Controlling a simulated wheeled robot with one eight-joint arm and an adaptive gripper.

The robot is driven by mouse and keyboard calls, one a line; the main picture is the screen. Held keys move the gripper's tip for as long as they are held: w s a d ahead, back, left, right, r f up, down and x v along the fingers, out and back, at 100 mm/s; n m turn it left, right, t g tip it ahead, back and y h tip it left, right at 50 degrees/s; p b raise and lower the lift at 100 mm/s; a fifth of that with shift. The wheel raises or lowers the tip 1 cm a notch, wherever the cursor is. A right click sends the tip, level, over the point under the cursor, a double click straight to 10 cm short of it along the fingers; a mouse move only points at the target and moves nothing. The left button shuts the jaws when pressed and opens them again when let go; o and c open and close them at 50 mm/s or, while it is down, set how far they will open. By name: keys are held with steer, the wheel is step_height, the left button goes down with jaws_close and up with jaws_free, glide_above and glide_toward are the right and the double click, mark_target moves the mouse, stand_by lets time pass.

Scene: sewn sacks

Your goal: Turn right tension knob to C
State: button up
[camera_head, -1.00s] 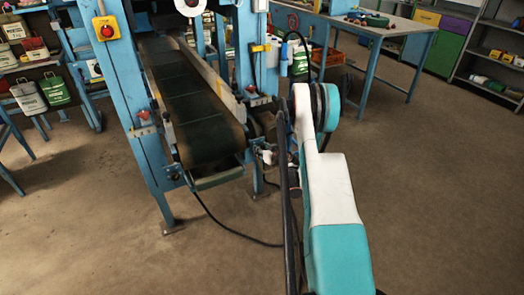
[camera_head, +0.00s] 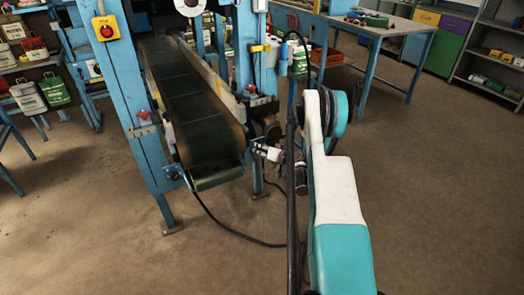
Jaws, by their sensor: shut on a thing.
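The conveyor (camera_head: 196,112) has a dark belt in a blue frame and slopes down toward me, left of centre. My gripper (camera_head: 267,152) is small and pale in this view, beside the right side of the conveyor's near end. It is shut at the spot where the right tension knob sits. The knob itself is covered by the gripper and too small to make out, and its letter marks cannot be read. My white and teal arm stands to the right of the gripper and hides part of the wrist.
A yellow box with a red stop button (camera_head: 105,28) is on the left blue post. A dark cable (camera_head: 225,229) runs over the floor below the conveyor. A workbench (camera_head: 385,24) and shelves (camera_head: 492,60) stand behind. The floor at right is clear.

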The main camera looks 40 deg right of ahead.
stand_by(0.3)
steer(key=o, duration=1)
steer(key=shift+o, duration=0.2)
steer(key=v, duration=0.7)
steer(key=shift+s, duration=0.25)
steer(key=shift+r, duration=0.1)
